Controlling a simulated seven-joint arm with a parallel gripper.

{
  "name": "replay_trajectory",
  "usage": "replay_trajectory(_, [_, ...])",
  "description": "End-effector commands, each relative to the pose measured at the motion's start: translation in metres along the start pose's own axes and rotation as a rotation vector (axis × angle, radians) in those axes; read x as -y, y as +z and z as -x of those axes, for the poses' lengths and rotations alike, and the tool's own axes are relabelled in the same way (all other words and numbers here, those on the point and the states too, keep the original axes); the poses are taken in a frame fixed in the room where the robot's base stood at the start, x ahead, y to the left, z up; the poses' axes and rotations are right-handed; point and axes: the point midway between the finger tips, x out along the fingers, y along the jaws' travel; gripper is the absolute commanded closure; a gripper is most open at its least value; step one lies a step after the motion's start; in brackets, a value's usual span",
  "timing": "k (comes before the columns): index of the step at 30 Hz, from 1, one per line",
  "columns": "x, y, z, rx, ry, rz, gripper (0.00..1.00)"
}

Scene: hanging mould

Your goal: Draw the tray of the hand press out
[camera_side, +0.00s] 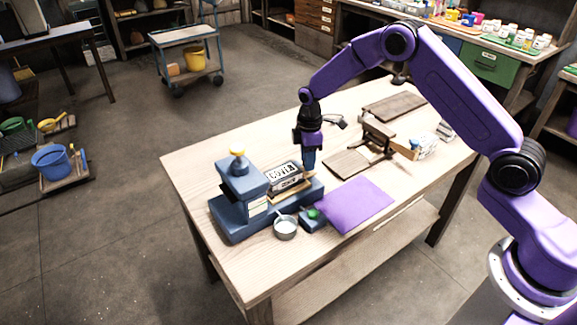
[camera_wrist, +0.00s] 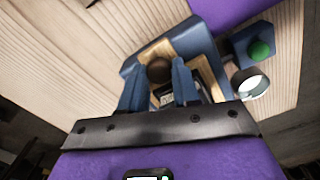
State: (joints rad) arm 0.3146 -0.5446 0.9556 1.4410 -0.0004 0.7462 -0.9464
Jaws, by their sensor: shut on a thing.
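The blue hand press (camera_side: 243,192) with a yellow knob on top stands at the left end of the wooden table. Its tray (camera_side: 292,190), with a wooden edge, is out on the right part of the press base. A dark block with white lettering reading COVER (camera_side: 284,176) lies on the tray. My gripper (camera_side: 308,168) points down at the tray's right end. In the wrist view my gripper's blue fingers (camera_wrist: 159,85) are shut on a round brown knob (camera_wrist: 159,70) at the tray's end. The tray (camera_wrist: 204,75) shows partly behind the fingers.
A small metal cup (camera_side: 286,228) and a blue box with a green button (camera_side: 313,217) stand in front of the press. A purple mat (camera_side: 355,204) lies to the right. A wooden stand with boards (camera_side: 375,137) is behind it.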

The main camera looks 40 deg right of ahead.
Motion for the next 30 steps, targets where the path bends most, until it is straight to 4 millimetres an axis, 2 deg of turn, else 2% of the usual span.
replay_trajectory(3, [-0.005, 0.01, 0.001, -0.001, 0.002, -0.001, 1.0])
replay_trajectory(12, [-0.005, 0.011, 0.0, -0.002, 0.002, 0.002, 1.0])
replay_trajectory(13, [-0.005, 0.011, 0.001, -0.002, 0.002, 0.002, 0.66])
replay_trajectory(15, [-0.005, 0.011, 0.0, -0.002, 0.002, 0.002, 0.43])
replay_trajectory(25, [-0.005, 0.011, 0.002, -0.001, 0.002, 0.002, 0.43])
replay_trajectory(30, [-0.005, 0.01, 0.018, -0.003, 0.004, 0.002, 0.43])
